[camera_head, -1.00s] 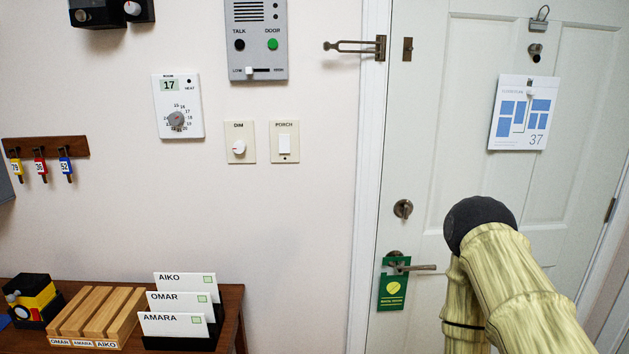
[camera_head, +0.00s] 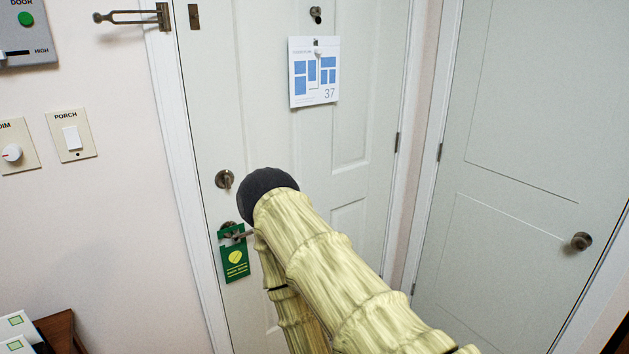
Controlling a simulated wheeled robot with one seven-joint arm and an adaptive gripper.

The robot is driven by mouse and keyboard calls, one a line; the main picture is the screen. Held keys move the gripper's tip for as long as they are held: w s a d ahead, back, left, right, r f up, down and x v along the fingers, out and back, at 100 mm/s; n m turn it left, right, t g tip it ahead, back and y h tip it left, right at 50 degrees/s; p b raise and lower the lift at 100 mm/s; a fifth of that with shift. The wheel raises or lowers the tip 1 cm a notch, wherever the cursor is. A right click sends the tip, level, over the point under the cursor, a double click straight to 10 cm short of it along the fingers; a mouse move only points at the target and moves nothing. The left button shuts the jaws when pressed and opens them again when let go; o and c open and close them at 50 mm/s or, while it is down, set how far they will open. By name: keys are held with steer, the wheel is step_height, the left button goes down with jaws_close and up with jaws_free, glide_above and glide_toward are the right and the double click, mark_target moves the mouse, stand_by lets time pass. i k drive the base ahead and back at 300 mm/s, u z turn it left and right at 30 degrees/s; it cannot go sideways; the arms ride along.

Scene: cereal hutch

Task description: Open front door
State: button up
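The front door (camera_head: 262,105) is white and panelled, and it appears shut in its frame. Its lever handle (camera_head: 229,228) is at the left edge, partly hidden behind my arm. A green tag (camera_head: 234,257) hangs on the handle. A round lock knob (camera_head: 224,179) sits above the handle. A swing-bar latch (camera_head: 135,16) on the frame points left, away from its small plate (camera_head: 193,16) on the door. My arm stands in front of the door, its dark elbow close to the handle in the picture. My gripper is not visible.
A second door (camera_head: 520,150) with a round knob (camera_head: 581,241) is on the right. A porch switch (camera_head: 72,137) and a dimmer (camera_head: 12,153) are on the left wall. The corner of a wooden table (camera_head: 61,330) is at lower left.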

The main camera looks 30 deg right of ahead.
mark_target(234, 54)
steer(key=z, duration=0.05)
steer(key=k, duration=0.35)
steer(key=z, duration=0.75)
steer(key=i, duration=0.9)
steer(key=u, duration=0.25)
